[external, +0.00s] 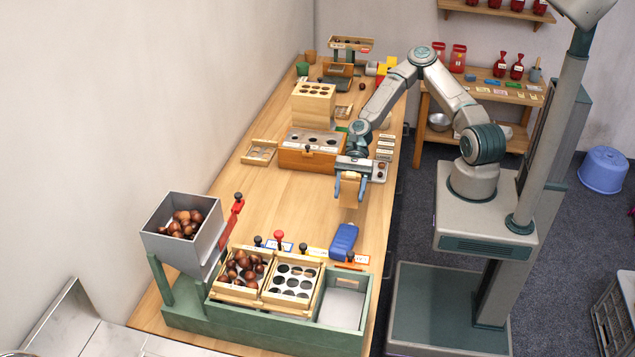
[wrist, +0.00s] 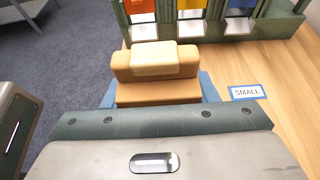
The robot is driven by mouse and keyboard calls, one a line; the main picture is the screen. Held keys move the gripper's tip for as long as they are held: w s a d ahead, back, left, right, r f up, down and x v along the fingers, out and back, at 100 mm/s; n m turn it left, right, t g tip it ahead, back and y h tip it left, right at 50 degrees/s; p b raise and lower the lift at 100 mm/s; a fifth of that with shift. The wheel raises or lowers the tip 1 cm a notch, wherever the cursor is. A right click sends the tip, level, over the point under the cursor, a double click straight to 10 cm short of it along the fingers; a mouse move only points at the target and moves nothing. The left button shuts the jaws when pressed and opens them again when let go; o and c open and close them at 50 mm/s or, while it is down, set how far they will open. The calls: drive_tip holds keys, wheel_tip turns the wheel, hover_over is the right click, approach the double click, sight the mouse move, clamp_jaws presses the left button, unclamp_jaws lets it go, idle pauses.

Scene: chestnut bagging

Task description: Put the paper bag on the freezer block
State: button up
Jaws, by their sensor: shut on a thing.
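A tan paper bag (external: 351,193) hangs upright between the blue fingers of my gripper (external: 349,187), which is shut on it. The bag looks held above the table, but its exact height is hard to tell. In the wrist view the bag's folded top (wrist: 155,62) shows between the fingers of my gripper (wrist: 158,92). The blue freezer block (external: 344,240) lies on the table in front of the bag in the external view, apart from it. I cannot make out the freezer block in the wrist view.
A green stand (external: 250,322) with chestnut trays and a grey hopper (external: 183,228) fills the near end of the table. A wooden box with round holes (external: 311,150) stands behind my gripper. A SMALL label (wrist: 247,92) lies on the table.

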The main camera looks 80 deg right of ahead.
drive_tip(key=shift+w+a+f+p, duration=0.1)
drive_tip(key=shift+a+f+p, duration=0.1)
drive_tip(key=shift+a+f, duration=1.95)
drive_tip(key=shift+w+a+f+p, duration=0.1)
drive_tip(key=shift+a+f+p, duration=0.05)
drive_tip(key=shift+a+f, duration=1.95)
drive_tip(key=shift+d+f, duration=0.2)
drive_tip(key=shift+f, duration=0.1)
drive_tip(key=o, duration=1)
drive_tip(key=shift+o, duration=0.2)
